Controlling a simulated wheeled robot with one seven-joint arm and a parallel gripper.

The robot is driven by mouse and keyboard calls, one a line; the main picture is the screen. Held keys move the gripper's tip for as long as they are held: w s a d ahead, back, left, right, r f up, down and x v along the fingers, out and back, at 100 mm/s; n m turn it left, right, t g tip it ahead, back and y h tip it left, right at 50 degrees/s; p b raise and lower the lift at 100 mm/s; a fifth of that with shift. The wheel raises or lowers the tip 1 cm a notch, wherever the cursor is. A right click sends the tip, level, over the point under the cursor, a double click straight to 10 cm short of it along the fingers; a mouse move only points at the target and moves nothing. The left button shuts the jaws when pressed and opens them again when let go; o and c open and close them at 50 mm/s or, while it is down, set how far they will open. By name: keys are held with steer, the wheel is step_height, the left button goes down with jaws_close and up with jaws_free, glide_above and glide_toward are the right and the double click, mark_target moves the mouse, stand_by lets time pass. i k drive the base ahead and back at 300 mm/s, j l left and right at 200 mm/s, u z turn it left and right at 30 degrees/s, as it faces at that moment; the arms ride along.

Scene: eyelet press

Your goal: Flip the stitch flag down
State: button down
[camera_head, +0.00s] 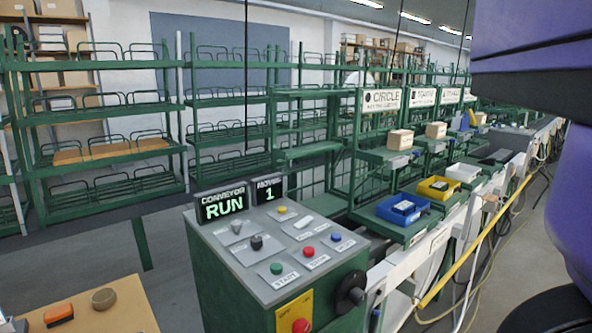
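I cannot pick out a stitch flag in this view. A grey-topped green control console (282,247) stands in the near middle, with small levers, coloured buttons and labels mostly too small to read. Its green button (276,268) sits by a label reading START. A display (222,206) on its back edge reads CONVEYOR RUN, and a smaller display (269,189) shows 1. A black knob (351,292) is on its right side. My gripper is out of view; purple and black parts of my arm fill the right edge and hide what is behind.
A green line of stations runs back right, with a CIRCLE sign (382,100), a blue bin (402,209) and a yellow bin (437,188). Green racks (100,107) stand behind. A wooden table (110,312) is at lower left. Grey floor shows left of the console.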

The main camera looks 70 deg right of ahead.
mark_target(491, 198)
steer(key=z, duration=1.9)
steer(key=k+z, duration=0.2)
steer(key=z, duration=0.95)
steer(key=i+l, duration=0.05)
